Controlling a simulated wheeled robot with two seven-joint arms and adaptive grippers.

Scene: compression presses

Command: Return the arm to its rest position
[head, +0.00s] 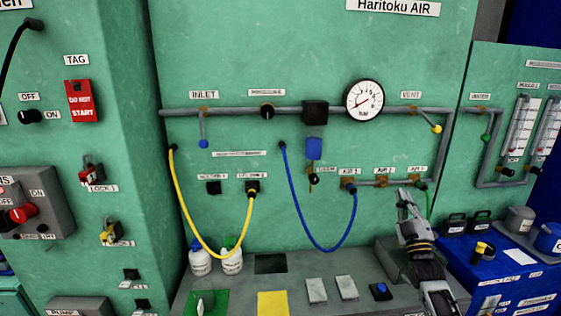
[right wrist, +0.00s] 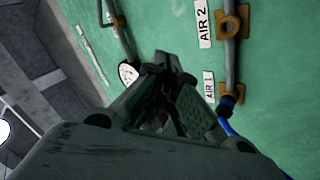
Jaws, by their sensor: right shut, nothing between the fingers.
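My right gripper (head: 405,198) is at the lower right of the green panel in the head view, in front of the air ports and above the grey shelf. Its fingers are shut and empty; they also show in the right wrist view (right wrist: 168,62). In that view the AIR 2 label (right wrist: 204,27) and the AIR 1 label (right wrist: 210,90) are beside the fingers, with a blue hose (right wrist: 228,122) at the AIR 1 port. My left gripper is not in view.
A yellow hose (head: 205,250) and a blue hose (head: 310,240) hang in loops from the panel. A round gauge (head: 363,100) is above. Bottles (head: 200,262) and several pads stand on the grey shelf (head: 240,293). A blue cabinet (head: 490,275) with containers is right of my arm.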

